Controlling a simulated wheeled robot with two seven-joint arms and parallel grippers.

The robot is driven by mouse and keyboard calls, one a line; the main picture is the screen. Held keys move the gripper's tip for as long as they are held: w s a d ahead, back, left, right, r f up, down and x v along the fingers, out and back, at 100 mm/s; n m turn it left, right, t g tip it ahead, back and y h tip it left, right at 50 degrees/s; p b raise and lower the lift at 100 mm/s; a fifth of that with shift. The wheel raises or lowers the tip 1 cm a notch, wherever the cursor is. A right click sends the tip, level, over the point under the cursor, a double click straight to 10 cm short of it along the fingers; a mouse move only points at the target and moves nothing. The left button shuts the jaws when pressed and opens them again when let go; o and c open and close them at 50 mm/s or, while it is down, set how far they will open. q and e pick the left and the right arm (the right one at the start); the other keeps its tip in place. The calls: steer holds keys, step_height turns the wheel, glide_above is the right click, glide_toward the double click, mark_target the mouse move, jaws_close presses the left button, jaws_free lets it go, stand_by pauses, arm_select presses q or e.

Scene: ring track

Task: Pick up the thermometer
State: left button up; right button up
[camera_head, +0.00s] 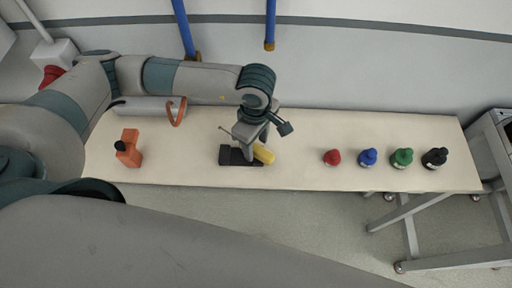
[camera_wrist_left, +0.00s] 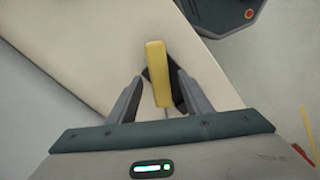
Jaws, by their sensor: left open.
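The thermometer, which I take to be the slim yellow piece (camera_head: 264,154), lies at a black holder (camera_head: 234,157) near the table's front edge. In the left wrist view the yellow thermometer (camera_wrist_left: 156,62) lies between the fingers, with a thin grey stem at its lower end. The black holder (camera_wrist_left: 179,88) shows partly behind it. My left gripper (camera_head: 254,143) is open and comes down from above over the thermometer. In the left wrist view its fingers (camera_wrist_left: 158,80) stand apart on both sides of it. I cannot tell whether they touch it. My right gripper is not in view.
Red (camera_head: 332,157), blue (camera_head: 368,157), green (camera_head: 402,157) and black (camera_head: 435,158) bottles stand in a row on the right of the table (camera_head: 310,125). An orange tool (camera_head: 129,152) and a grey cylinder with an orange handle (camera_head: 176,112) are on the left.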

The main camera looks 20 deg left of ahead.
arm_select(q)
jaws_close()
steer(key=shift+r, duration=0.1)
stand_by(0.3)
